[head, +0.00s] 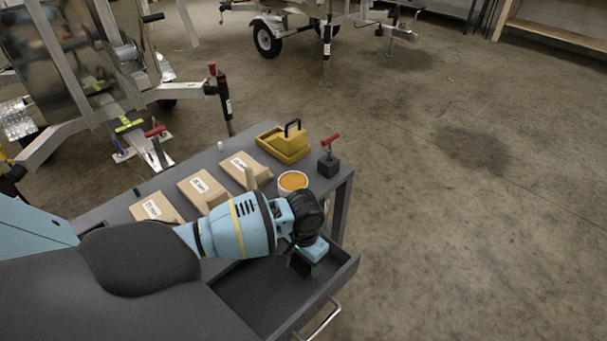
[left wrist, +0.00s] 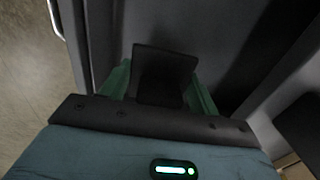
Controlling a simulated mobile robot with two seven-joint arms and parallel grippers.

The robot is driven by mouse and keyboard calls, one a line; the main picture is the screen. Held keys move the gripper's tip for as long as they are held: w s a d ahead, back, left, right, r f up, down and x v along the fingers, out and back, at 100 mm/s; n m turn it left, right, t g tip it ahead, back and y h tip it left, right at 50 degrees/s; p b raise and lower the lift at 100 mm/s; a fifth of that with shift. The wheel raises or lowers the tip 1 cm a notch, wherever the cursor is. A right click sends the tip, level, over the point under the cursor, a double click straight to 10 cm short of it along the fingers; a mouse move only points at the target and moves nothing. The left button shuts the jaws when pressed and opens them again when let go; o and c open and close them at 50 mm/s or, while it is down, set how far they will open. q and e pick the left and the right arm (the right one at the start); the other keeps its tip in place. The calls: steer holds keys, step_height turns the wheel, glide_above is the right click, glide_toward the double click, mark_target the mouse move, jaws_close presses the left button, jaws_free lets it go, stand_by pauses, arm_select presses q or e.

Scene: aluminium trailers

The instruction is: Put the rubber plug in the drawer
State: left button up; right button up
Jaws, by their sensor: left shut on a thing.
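My left gripper (head: 310,268) is over the open drawer (head: 264,316) of the grey workbench, pointing down into it. In the left wrist view, its green fingers (left wrist: 160,90) are shut on a dark block, the rubber plug (left wrist: 165,66). The drawer's grey inside (left wrist: 190,28) shows beyond the plug. I cannot tell whether the plug touches the drawer floor. In the head view the plug is mostly hidden by the gripper. My right gripper is not in view.
On the bench top (head: 105,212) are several paper packets (head: 202,186), a tub with orange contents (head: 293,181), a yellow tray (head: 283,146) and a black block with a red handle (head: 328,167). The drawer's handle (head: 322,322) faces the open floor at right. Trailers stand behind.

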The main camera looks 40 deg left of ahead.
mark_target(304, 263)
arm_select(q)
step_height(304, 263, down, 4)
steer(key=shift+r+b, duration=0.2)
steer(key=shift+b, duration=0.3)
steer(key=shift+f, duration=0.2)
steer(key=o, duration=1)
steer(key=shift+r, duration=0.1)
step_height(304, 263, up, 11)
steer(key=p, duration=0.2)
steer(key=shift+p, duration=0.35)
steer(key=shift+r, duration=0.6)
